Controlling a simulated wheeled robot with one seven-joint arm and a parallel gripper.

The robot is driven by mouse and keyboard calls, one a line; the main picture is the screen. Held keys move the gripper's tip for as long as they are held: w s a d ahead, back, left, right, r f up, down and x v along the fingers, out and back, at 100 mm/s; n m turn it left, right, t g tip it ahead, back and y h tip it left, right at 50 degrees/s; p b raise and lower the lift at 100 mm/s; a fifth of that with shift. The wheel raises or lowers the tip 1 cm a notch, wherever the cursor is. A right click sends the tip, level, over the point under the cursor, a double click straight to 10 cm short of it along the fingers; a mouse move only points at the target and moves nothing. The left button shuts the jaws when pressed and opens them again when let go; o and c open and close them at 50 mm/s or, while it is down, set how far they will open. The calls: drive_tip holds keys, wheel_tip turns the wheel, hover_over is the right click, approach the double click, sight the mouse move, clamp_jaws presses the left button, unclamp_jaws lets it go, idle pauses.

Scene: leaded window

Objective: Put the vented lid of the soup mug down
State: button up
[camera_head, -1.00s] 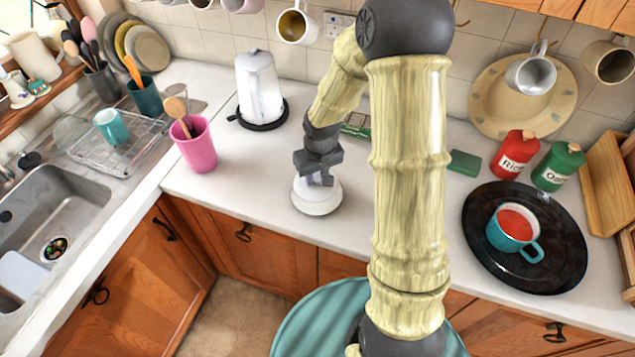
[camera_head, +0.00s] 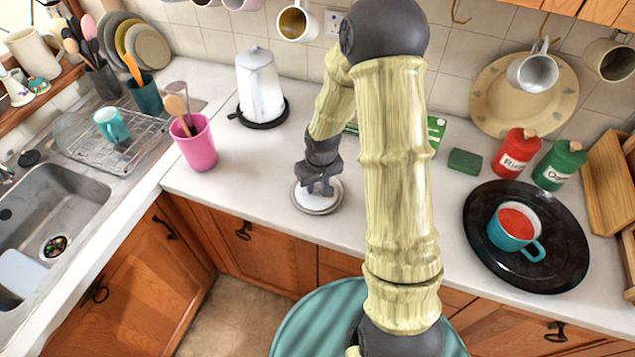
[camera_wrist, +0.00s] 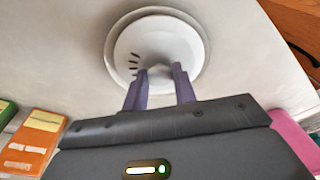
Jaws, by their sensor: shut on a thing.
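The vented lid (camera_head: 326,200) is a white disc. In the wrist view the lid (camera_wrist: 150,42) shows dark vent slots on its left side and a small knob at its middle. My gripper (camera_head: 321,188) is over the lid; in the wrist view its purple fingers (camera_wrist: 158,72) are shut on the knob. The lid is level, on or just above a round pale dish (camera_head: 301,203) on the counter; I cannot tell if they touch. The teal soup mug (camera_head: 505,241), with red soup, stands uncovered on a black round tray (camera_head: 565,265) at the right.
A pink utensil pot (camera_head: 198,152) and a white kettle (camera_head: 260,88) stand left and behind. A green sponge (camera_head: 465,161) and red and green canisters (camera_head: 516,155) are at the right. The counter (camera_head: 250,190) around the dish is mostly clear.

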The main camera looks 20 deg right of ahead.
sight(320, 197)
drive_tip(key=o, duration=1)
drive_tip(key=shift+c, duration=0.2)
drive_tip(key=shift+r+p, duration=0.5)
drive_tip(key=shift+r, duration=0.25)
wheel_tip(320, 197, up, 11)
drive_tip(key=s, duration=0.1)
drive_tip(key=shift+s+d+r, duration=0.15)
drive_tip(key=shift+s, duration=0.2)
drive_tip(key=s+r+m, duration=0.1)
drive_tip(key=s+r, duration=0.1)
drive_tip(key=s, duration=1)
drive_tip(key=shift+s+r+m+t, duration=0.2)
drive_tip(key=shift+r+m+t, duration=0.05)
drive_tip(key=shift+m+t, duration=0.15)
